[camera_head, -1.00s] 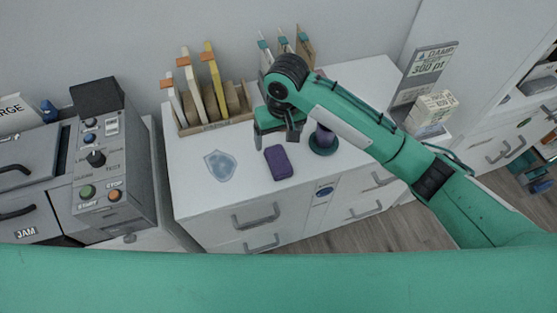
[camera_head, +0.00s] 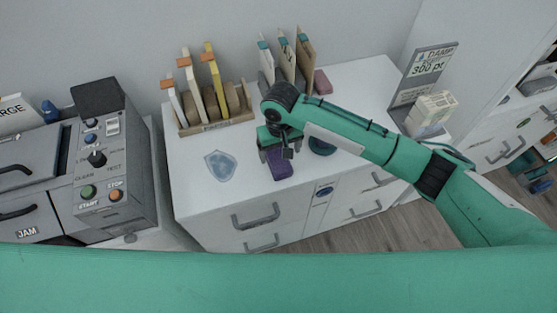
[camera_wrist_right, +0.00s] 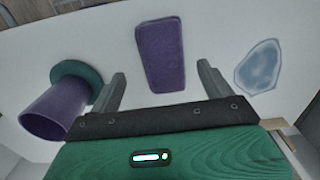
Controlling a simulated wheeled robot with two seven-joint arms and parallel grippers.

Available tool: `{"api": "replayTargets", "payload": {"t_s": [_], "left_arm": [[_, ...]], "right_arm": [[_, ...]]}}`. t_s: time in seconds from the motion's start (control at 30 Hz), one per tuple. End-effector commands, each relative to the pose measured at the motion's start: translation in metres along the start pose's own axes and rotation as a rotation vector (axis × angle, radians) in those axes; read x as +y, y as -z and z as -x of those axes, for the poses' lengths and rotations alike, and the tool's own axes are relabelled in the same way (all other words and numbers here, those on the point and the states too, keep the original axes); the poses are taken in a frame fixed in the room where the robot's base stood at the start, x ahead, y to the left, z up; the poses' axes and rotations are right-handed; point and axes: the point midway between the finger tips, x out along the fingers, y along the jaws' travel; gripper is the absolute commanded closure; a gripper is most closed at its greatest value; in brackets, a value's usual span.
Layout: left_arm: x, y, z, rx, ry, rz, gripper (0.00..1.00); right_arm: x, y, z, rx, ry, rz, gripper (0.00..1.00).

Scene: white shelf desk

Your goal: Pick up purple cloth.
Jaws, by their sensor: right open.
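The purple cloth (camera_head: 278,164) is a small rounded block lying flat on the white desk top. My right gripper (camera_head: 276,152) is over it in the head view and hides its upper part. In the right wrist view, the purple cloth (camera_wrist_right: 162,55) lies beyond and between the two fingertips of my open right gripper (camera_wrist_right: 161,80). I see no contact; the fingers are apart with nothing between them. My left gripper is not in view.
File racks (camera_head: 212,118) stand behind. A control box (camera_head: 105,155) is at left.

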Motion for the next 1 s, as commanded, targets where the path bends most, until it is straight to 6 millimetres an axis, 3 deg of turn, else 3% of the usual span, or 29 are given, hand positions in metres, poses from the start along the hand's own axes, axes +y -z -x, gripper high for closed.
{"api": "replayTargets", "payload": {"t_s": [0.23, 0.53, 0.77, 1.0], "left_arm": [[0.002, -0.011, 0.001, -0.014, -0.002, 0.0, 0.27], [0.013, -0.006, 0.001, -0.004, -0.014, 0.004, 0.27], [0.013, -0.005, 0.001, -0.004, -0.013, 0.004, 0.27], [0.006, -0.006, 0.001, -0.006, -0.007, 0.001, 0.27]], "right_arm": [[-0.004, 0.0, -0.034, -0.001, -0.001, 0.0, 0.18], [-0.004, 0.0, -0.039, 0.0, 0.0, 0.001, 0.18], [-0.004, 0.0, -0.039, 0.001, 0.0, 0.001, 0.63], [-0.004, 0.0, -0.039, 0.001, 0.0, 0.001, 0.67]]}}
